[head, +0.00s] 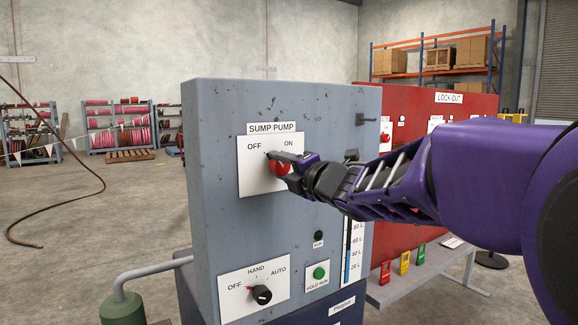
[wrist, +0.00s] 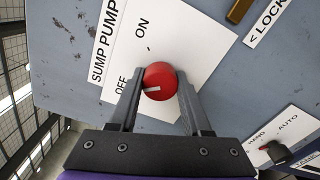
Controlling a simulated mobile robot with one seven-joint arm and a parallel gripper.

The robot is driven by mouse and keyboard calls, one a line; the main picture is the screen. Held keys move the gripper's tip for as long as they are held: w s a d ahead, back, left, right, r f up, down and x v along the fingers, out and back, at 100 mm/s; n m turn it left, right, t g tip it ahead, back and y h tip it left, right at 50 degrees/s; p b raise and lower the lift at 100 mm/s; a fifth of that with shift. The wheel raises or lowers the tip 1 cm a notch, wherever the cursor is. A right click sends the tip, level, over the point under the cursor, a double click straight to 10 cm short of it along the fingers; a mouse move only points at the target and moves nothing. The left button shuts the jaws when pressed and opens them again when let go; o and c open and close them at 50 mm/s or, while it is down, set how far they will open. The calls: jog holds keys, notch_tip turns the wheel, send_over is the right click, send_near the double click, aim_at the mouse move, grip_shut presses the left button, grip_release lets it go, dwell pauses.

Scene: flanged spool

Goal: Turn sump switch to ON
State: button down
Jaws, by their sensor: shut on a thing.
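The sump switch is a red round knob (head: 279,168) on a white plate (head: 256,181) labelled SUMP PUMP, with OFF at upper left and ON at upper right. The knob also shows in the wrist view (wrist: 160,80), where its white mark lies on the side towards OFF. My gripper (wrist: 160,84) is shut on the knob, one finger on each side. In the head view my gripper (head: 285,166) reaches in from the right and hides part of the knob.
The grey panel (head: 215,200) also carries a black HAND/OFF/AUTO selector (head: 261,295), a green HOLD-RUN button (head: 319,273) and a level gauge (head: 347,250). A red lock-out cabinet (head: 440,112) stands behind at right. A pipe (head: 150,268) runs at lower left.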

jog(key=m+p, duration=0.1)
jog(key=m, duration=0.3)
jog(key=shift+r, duration=0.1)
jog(key=m+p, duration=0.2)
jog(key=m, duration=0.1)
jog(key=shift+m, duration=0.4)
jog(key=m+p, duration=0.2)
jog(key=m, duration=0.3)
jog(key=shift+r+p, duration=0.1)
jog(key=shift+p, duration=0.25)
jog(key=shift+m+p, duration=0.45)
jog(key=shift+m, duration=0.55)
jog(key=shift+c, duration=1.8)
grip_release()
jog(key=shift+f, duration=0.2)
